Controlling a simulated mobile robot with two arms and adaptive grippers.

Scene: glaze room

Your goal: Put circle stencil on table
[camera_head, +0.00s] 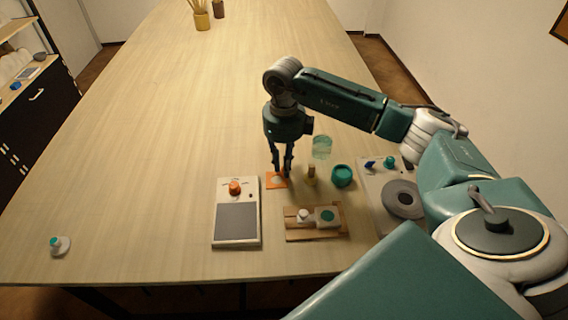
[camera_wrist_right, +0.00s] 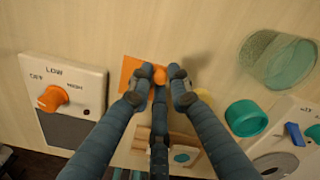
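The stencil is at or just above the table top (camera_head: 150,150); I cannot tell which. My left gripper is not in view.
The table's left and far parts are mostly clear.

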